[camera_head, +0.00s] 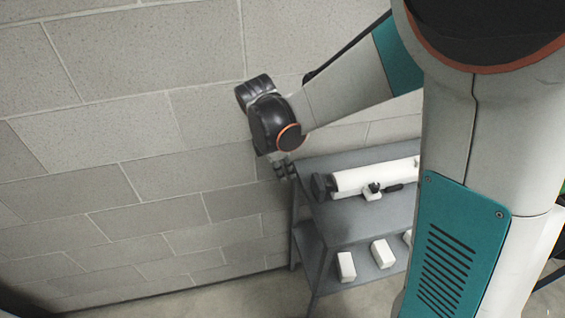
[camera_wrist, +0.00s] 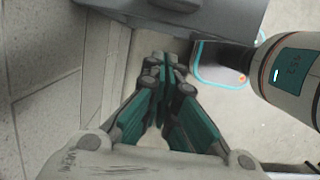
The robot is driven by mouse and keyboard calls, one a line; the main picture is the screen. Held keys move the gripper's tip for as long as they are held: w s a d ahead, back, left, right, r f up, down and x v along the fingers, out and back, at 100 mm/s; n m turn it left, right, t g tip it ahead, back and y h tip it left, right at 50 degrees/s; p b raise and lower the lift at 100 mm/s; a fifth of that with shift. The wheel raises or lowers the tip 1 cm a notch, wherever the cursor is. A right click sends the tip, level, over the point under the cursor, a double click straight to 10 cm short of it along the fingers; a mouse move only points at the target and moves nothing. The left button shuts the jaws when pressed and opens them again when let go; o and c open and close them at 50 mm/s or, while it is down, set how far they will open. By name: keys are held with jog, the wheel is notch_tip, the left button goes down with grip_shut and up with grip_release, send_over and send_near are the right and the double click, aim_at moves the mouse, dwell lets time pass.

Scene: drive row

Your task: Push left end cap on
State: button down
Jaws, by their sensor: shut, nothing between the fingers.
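A white roller-like tube (camera_head: 358,178) lies along the top of a grey shelf unit, its right part hidden behind my arm. The dark left end cap (camera_head: 320,186) is at the tube's left end, near the shelf's left edge. I cannot tell whether a gap is left between cap and tube. My gripper (camera_head: 285,172) is shut and empty, just left of the cap and apart from it, beside the shelf's left end. In the wrist view my gripper (camera_wrist: 164,62) shows its fingers together over the floor; cap and tube are not visible there.
A white bracket with a black knob (camera_head: 373,190) stands in front of the tube. White blocks (camera_head: 346,266) lie on the lower shelf. A block wall (camera_head: 150,170) runs behind and left. The grey shelf edge (camera_wrist: 200,15) crosses the top of the wrist view.

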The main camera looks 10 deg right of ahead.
aim_at(315, 181)
jog(key=d+f+b, duration=0.2)
jog(key=d+f, duration=0.3)
jog(key=shift+d+f+b, duration=0.3)
jog(key=shift+d, duration=1.75)
jog(key=shift+a, duration=0.15)
